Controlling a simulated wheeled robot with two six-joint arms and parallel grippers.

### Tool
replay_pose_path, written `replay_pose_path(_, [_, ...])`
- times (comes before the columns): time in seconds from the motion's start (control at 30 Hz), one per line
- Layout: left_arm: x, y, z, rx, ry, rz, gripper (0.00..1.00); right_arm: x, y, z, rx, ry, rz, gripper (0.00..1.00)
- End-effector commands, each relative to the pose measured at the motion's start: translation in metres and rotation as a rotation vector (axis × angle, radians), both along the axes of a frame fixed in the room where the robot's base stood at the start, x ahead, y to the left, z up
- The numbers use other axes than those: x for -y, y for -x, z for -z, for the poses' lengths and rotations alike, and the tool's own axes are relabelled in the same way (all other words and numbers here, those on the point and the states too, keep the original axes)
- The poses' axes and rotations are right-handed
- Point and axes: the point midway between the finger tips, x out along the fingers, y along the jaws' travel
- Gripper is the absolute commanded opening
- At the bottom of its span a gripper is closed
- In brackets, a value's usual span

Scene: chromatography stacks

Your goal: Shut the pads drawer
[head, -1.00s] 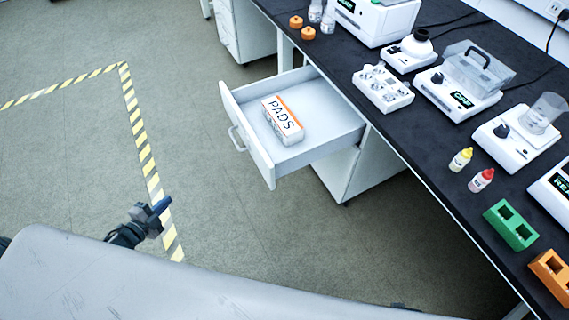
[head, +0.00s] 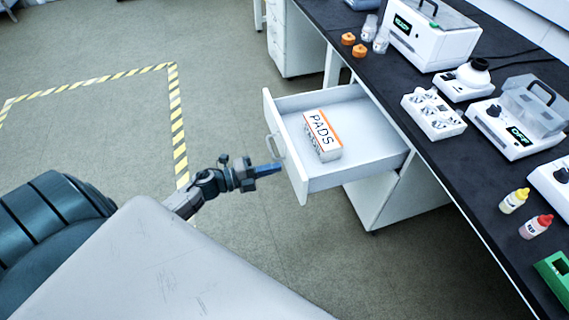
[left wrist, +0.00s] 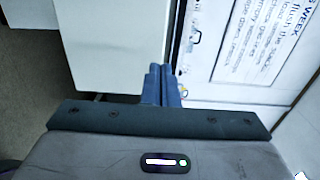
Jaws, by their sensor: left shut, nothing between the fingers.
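The pads drawer (head: 355,122) stands pulled out from under the dark bench, with its white front panel (head: 286,150) and bar handle (head: 273,146) facing left. A white and orange box marked PADS (head: 322,134) lies inside it. My left gripper (head: 278,168) is shut and empty, its blue fingers close to the lower part of the drawer front. Whether they touch it I cannot tell. In the left wrist view the shut fingers (left wrist: 161,86) point at white surfaces, one at the left (left wrist: 115,45) and a printed sheet at the right (left wrist: 255,40). My right gripper is not in view.
The dark bench (head: 455,185) carries instruments, a white vial rack (head: 433,115), and two dropper bottles, yellow-capped (head: 514,200) and red-capped (head: 536,226). Another white cabinet (head: 297,45) stands farther back. The floor left of the drawer is clear, with striped tape (head: 178,125).

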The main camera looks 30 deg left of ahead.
Motion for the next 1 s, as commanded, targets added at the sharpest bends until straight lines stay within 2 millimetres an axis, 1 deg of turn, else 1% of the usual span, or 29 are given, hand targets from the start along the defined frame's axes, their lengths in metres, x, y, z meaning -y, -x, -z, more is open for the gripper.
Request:
replay_pose_path(0.03, [0.006,-0.008,-0.003,0.003,0.004,-0.002,0.0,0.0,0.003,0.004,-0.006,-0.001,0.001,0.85])
replay_pose_path(0.1, [0.013,-0.015,-0.003,0.002,0.002,-0.001,0.0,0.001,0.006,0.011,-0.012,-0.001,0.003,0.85])
replay_pose_path(0.2, [0.02,-0.023,-0.001,0.001,0.002,-0.001,0.0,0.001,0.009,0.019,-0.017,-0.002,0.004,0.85])
replay_pose_path(0.33, [0.024,-0.028,0.0,-0.001,0.001,0.0,0.0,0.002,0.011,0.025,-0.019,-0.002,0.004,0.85])
replay_pose_path(0.77, [0.025,-0.03,0.0,-0.001,0.001,0.0,0.0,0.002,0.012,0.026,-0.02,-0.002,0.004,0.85])
replay_pose_path(0.87, [0.028,-0.034,0.0,0.0,0.001,-0.001,0.0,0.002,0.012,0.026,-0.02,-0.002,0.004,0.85])
replay_pose_path(1.0, [0.039,-0.046,-0.001,0.002,0.003,-0.001,0.0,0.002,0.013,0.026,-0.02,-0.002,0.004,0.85])
